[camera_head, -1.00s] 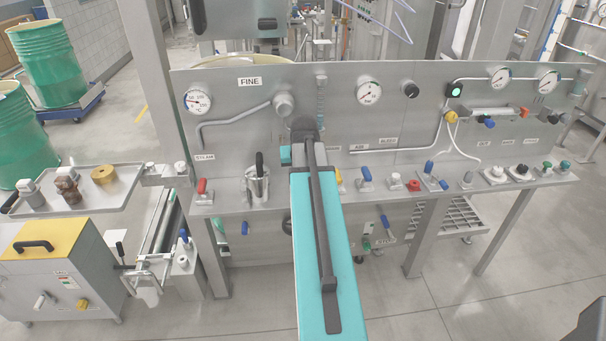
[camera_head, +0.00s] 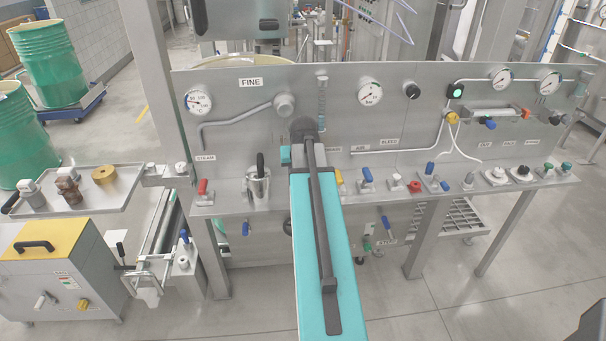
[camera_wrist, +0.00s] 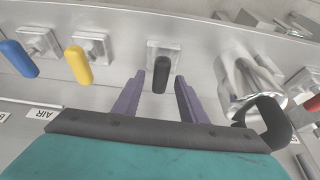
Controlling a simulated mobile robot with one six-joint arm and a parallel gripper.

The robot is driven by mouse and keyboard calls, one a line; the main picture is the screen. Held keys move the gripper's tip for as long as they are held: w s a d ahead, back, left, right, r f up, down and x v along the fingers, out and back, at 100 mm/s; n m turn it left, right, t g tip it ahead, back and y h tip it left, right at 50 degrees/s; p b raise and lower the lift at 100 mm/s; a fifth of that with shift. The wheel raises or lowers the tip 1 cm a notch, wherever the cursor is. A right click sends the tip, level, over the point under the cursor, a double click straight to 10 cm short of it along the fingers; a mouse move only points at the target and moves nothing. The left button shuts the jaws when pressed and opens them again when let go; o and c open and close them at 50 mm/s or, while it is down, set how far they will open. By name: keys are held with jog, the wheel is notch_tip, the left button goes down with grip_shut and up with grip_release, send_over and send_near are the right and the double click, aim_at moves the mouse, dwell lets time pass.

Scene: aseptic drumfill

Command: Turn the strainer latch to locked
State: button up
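A short black-handled lever (camera_wrist: 161,75) on a square steel plate shows in the wrist view, its handle pointing toward me. My gripper (camera_wrist: 158,98) is open, with one purple finger on each side of this handle and visible gaps between. In the head view my arm hides this lever and the fingertips. Beside it stands a steel cylindrical body (camera_wrist: 245,78) with a dark ring-like handle; it also shows in the head view (camera_head: 258,187), left of my arm. I cannot tell which of these is the strainer latch; no strainer label is readable.
A yellow lever (camera_wrist: 78,65) and a blue lever (camera_wrist: 18,58) sit on the same ledge. A red lever (camera_head: 202,188) is at the ledge's left end. The upright panel (camera_head: 240,130) with gauges rises behind. A tray (camera_head: 125,190) with fittings is at left.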

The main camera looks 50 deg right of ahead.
jog(key=shift+r, duration=0.1)
jog(key=b+v, duration=0.2)
jog(key=v, duration=1.1)
jog(key=shift+r+b, duration=0.3)
jog(key=shift+s, duration=0.1)
jog(key=shift+a, duration=0.1)
dwell(0.4)
